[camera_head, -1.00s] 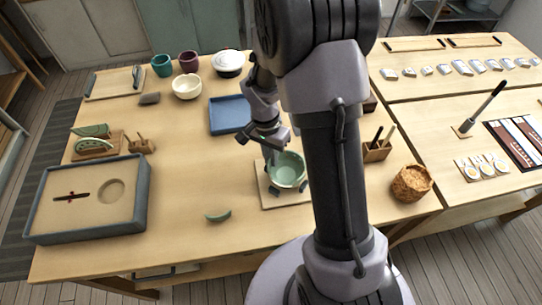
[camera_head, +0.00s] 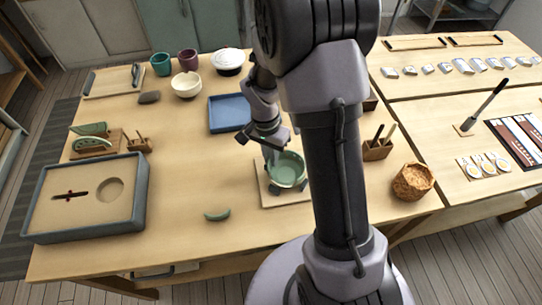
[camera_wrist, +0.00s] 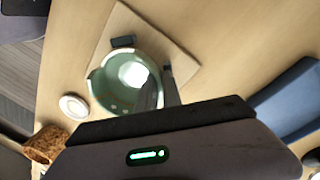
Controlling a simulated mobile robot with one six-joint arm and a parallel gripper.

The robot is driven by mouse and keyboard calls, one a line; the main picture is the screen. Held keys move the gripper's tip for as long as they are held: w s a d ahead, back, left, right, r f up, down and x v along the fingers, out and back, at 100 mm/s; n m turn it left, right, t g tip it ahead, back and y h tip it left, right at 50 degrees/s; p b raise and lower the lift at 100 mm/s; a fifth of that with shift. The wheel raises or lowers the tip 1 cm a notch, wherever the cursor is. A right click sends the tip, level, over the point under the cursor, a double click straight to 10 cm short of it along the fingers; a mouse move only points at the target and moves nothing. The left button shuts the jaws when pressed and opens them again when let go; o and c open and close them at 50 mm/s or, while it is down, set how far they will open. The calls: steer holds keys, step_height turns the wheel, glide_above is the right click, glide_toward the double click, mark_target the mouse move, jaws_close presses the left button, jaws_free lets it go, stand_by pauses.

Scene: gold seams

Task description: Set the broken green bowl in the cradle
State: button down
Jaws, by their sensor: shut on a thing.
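The broken green bowl (camera_head: 290,172) is upright at the cradle (camera_head: 270,199), a pale square board with dark pads around the bowl. My gripper (camera_head: 274,157) is shut on the bowl's rim at its upper left in the head view. In the wrist view the fingers (camera_wrist: 160,88) reach the right side of the bowl (camera_wrist: 104,88). One dark pad (camera_wrist: 122,41) shows beside it on the board. I cannot tell whether the bowl's underside rests on the pads. A loose green shard (camera_head: 217,215) lies on the table left of the cradle.
A sand tray (camera_head: 140,205) stands at the left, with green pieces on a rack (camera_head: 92,142) behind it. A blue tray (camera_head: 228,113) lies behind the cradle. A tool holder (camera_head: 377,150) and a cork-coloured pot (camera_head: 413,181) stand to the right.

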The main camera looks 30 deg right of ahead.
steer(key=shift+f, duration=0.1)
stand_by(0.3)
steer(key=c, duration=1.4)
jaws_free()
steer(key=shift+c, duration=0.2)
steer(key=shift+o, duration=0.3)
steer(key=o, duration=0.4)
steer(key=shift+o, duration=0.2)
steer(key=shift+r+p, duration=2.1)
steer(key=shift+r, duration=0.95)
